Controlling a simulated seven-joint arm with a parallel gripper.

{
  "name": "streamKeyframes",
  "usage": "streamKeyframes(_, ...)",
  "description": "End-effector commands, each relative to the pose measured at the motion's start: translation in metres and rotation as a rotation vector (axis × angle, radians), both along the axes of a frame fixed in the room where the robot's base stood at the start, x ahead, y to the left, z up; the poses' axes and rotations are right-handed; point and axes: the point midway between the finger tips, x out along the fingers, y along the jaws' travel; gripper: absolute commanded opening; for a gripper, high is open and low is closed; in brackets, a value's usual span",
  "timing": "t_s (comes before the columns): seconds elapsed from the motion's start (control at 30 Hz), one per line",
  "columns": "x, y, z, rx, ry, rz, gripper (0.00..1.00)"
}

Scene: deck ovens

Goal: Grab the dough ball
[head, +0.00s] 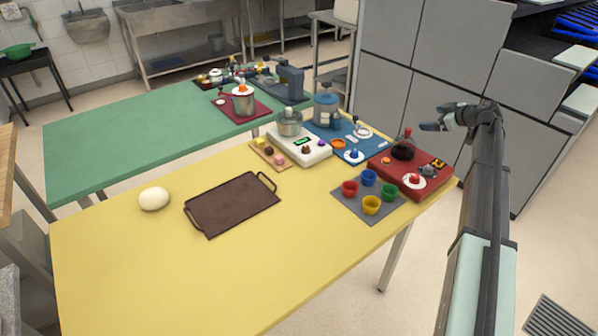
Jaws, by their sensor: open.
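The dough ball (154,198) is a smooth cream-white lump. It rests on the left part of the yellow table (200,285), near its far left edge. My gripper (430,127) is at the upper right, raised at the end of my arm and well apart from the dough ball. Its fingers point left, and it is open with nothing seen between them.
A dark brown tray (233,204) with handles lies right of the dough ball. Several coloured cups (371,205), a red board (410,176), a blue mat (340,131) and a white appliance (300,147) crowd the right end. The table's front left is clear.

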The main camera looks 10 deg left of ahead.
Motion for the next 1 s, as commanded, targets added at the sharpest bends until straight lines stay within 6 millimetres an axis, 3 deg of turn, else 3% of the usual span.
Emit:
streamKeyframes(0.03,0.015,0.031,0.011,-0.006,-0.025,0.055,0.99)
streamKeyframes(0.2,0.042,0.132,0.043,-0.026,-0.112,0.231,0.99)
streamKeyframes(0.47,0.058,0.290,0.089,-0.046,-0.236,0.487,0.99)
streamKeyframes(0.7,0.036,0.430,0.100,-0.087,-0.244,0.695,0.99)
streamKeyframes(1.0,-0.030,0.578,0.071,-0.211,-0.082,0.899,0.99)
